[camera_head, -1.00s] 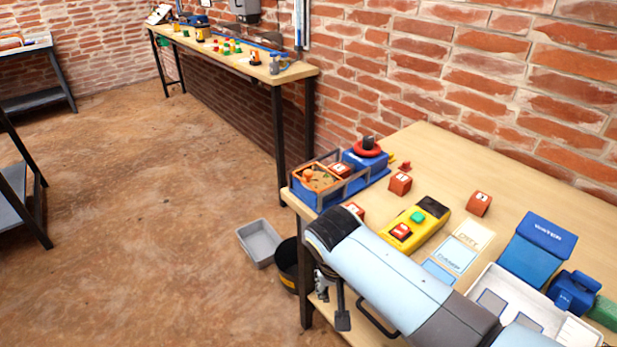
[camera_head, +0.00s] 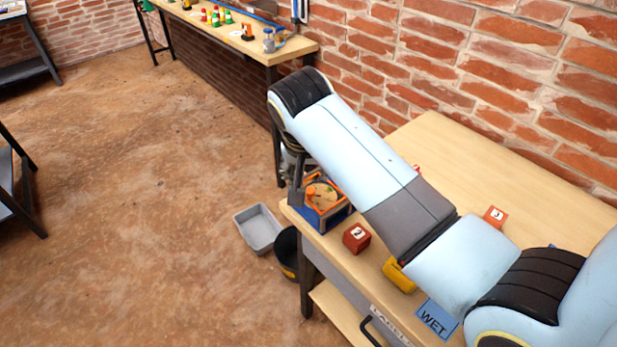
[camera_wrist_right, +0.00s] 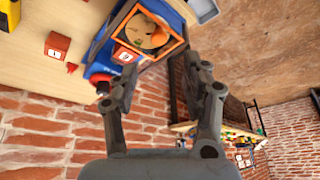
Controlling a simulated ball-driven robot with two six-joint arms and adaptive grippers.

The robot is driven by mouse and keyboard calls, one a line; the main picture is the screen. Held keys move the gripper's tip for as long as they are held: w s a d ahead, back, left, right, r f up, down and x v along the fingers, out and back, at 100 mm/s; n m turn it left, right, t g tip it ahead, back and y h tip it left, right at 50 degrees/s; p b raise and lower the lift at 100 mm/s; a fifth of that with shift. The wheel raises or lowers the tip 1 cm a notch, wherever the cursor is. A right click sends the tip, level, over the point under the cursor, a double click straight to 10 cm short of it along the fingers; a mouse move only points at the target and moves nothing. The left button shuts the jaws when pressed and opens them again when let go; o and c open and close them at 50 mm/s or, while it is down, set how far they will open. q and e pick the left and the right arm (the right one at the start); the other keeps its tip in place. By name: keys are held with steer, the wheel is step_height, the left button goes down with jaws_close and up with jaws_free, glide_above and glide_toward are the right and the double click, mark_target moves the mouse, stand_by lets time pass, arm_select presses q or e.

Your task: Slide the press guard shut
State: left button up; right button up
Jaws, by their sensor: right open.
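The press, with a blue base (camera_head: 328,218), stands at the near left corner of the table. Its orange-edged frame (camera_head: 313,205) surrounds a tan round part, and my right arm hides the rest. In the right wrist view the orange frame (camera_wrist_right: 173,51) and blue base (camera_wrist_right: 103,50) show at the top, with a red numbered cube (camera_wrist_right: 126,54) beside the frame. My right gripper (camera_wrist_right: 160,62) is open, its fingers pointing towards the press, with nothing visible between them. I cannot tell whether it touches the guard. My left gripper is not in view.
A red cube (camera_head: 356,237) stands near the table's front edge, another (camera_head: 495,216) farther right. The yellow box (camera_head: 398,275) is partly behind my arm. A grey bin (camera_head: 258,229) stands on the floor beside a black bucket (camera_head: 287,252).

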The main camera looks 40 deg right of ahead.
glide_above(310, 191)
steer(key=s+a, duration=0.1)
steer(key=s, duration=0.1)
steer(key=f, duration=0.4)
steer(key=shift+w+a+f, duration=0.2)
steer(key=shift+f, duration=0.2)
steer(key=x, duration=0.3)
steer(key=shift+r, duration=0.1)
steer(key=shift+x, duration=0.85)
steer(key=shift+c, duration=1.4)
steer(key=c, duration=0.4)
jaws_close()
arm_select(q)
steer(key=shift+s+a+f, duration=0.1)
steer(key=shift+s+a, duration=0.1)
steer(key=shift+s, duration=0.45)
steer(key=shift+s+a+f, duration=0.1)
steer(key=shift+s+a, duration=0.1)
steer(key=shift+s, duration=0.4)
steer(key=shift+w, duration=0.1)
